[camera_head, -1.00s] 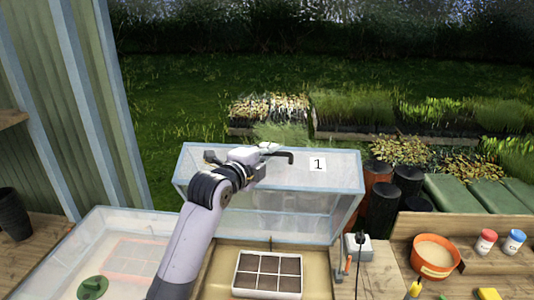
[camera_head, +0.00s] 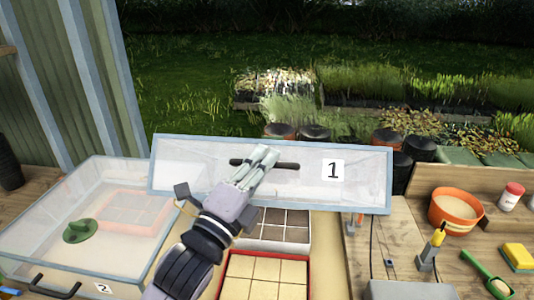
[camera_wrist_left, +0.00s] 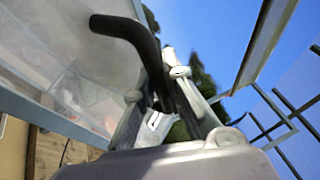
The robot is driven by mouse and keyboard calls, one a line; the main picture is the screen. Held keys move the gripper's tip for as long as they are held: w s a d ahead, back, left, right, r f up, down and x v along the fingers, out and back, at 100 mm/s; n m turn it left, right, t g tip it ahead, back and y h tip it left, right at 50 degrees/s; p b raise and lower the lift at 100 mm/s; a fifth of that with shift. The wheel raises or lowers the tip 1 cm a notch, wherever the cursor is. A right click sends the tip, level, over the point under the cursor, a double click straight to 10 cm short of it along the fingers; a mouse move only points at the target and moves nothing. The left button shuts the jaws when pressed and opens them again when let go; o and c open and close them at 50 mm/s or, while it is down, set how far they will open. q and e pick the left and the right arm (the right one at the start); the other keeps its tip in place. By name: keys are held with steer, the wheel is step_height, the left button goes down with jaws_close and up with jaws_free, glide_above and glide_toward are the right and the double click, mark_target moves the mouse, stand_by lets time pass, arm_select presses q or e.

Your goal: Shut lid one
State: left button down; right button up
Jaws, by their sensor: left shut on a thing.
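Lid one (camera_head: 215,180) is a clear panel in a pale blue frame, marked with a "1" label (camera_head: 333,170). It stands tilted open above its box. Its black handle (camera_head: 285,165) is on the face towards me. My left gripper (camera_head: 262,165) is shut on that handle. In the left wrist view the handle (camera_wrist_left: 125,27) runs in between the fingers of the gripper (camera_wrist_left: 172,105). Below the lid, a seed tray with dark cells (camera_head: 285,225) sits in the box, partly behind my arm. My right gripper does not show.
A red-rimmed tray (camera_head: 265,270) is nearest me. An orange bowl (camera_head: 455,210), a green scoop (camera_head: 490,275) and a yellow sponge (camera_head: 519,256) are at the right.

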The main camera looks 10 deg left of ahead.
arm_select(q)
steer(key=s+f+m+t+h+b, duration=0.1)
steer(key=s+f+b, duration=0.5)
steer(key=f+b, duration=0.2)
steer(key=shift+s+t+b, duration=0.3)
steer(key=shift+b, duration=0.15)
